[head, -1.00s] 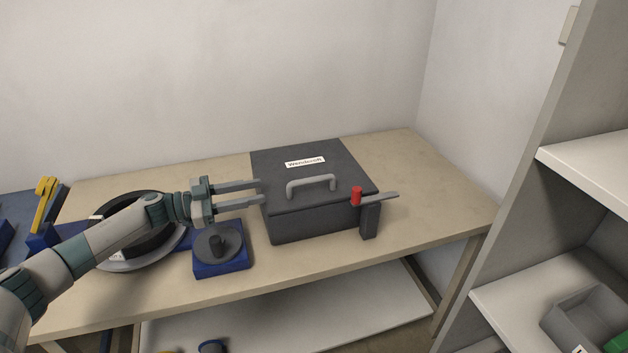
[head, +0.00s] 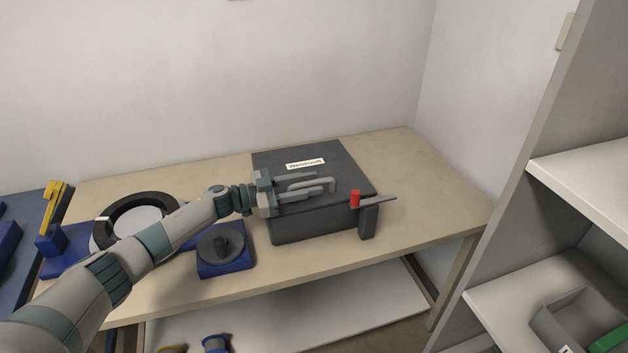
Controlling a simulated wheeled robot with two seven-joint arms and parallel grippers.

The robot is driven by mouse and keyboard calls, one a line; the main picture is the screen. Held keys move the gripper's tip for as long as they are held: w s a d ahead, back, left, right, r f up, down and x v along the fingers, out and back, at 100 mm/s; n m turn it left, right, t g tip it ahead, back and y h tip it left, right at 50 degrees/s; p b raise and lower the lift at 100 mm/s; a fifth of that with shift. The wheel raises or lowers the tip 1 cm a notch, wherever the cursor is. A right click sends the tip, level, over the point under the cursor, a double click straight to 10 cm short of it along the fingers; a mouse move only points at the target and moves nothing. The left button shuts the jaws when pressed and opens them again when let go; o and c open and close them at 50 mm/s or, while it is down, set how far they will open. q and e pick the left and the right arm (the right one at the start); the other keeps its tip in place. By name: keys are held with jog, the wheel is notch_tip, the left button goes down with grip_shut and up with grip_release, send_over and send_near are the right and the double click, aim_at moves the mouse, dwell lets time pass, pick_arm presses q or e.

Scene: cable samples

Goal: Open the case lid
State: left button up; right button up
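The dark grey case (head: 311,222) stands on the table with its lid (head: 345,163) down. A white label (head: 305,164) lies on the lid, and a light grey bar handle (head: 326,181) stands near its front. My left gripper (head: 325,184) is over the lid, its two fingers apart, one on the far side and one on the near side of the handle. It looks open; whether a finger touches the handle I cannot tell. My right gripper is not in view.
A dark post with a red knob and grey lever (head: 368,219) stands at the case's front right. A blue base with a grey disc (head: 222,246) is left of the case. A black ring (head: 122,207) lies further left. A shelf unit (head: 582,170) is at right.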

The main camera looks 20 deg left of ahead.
pick_arm(q)
jog(key=shift+x, duration=0.8)
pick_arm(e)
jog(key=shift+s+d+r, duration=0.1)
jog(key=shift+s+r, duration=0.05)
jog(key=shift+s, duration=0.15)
pick_arm(q)
grip_shut()
jog(key=shift+r, duration=0.1)
